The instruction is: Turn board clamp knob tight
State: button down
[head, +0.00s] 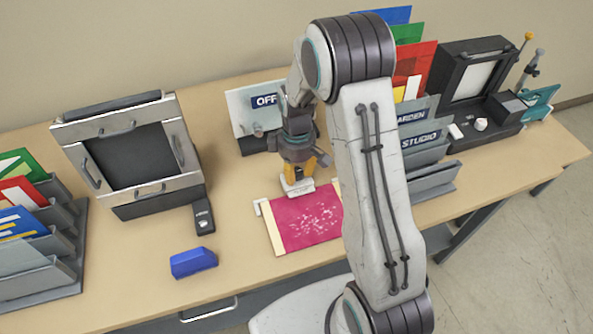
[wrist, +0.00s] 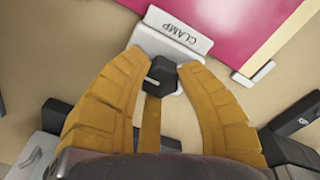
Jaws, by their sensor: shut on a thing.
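The board clamp is a pale block labelled CLAMP (wrist: 180,38) in the wrist view, with a dark knob (wrist: 161,76) in front of the label. My gripper (wrist: 160,70) has its two orange fingers on either side of the knob and is shut on it. In the head view my gripper (head: 300,178) reaches down to the white clamp block (head: 298,187) at the back edge of the pink board (head: 308,220). The knob is hidden there behind the fingers. My arm covers the board's right part.
A blue block (head: 193,262) lies on the table (head: 235,215) in front. A dark-screened machine (head: 128,155) and a black remote-like item (head: 204,217) stand left. An upright sign panel (head: 245,120) is behind my gripper. Card racks (head: 62,240) stand at far left and right.

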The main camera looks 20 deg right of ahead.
jog(key=shift+f, duration=0.15)
jog(key=m+b, duration=0.2)
jog(key=m, duration=0.2)
jog(key=shift+f, duration=0.1)
jog(key=m+b, duration=0.2)
jog(key=m, duration=0.2)
jog(key=shift+m, duration=0.4)
jog(key=m+b, duration=0.1)
jog(key=m, duration=0.3)
jog(key=shift+s, duration=0.1)
jog(key=m+b, duration=0.1)
jog(key=m, duration=0.3)
jog(key=shift+m, duration=0.6)
jog(key=c, duration=0.8)
grip_release()
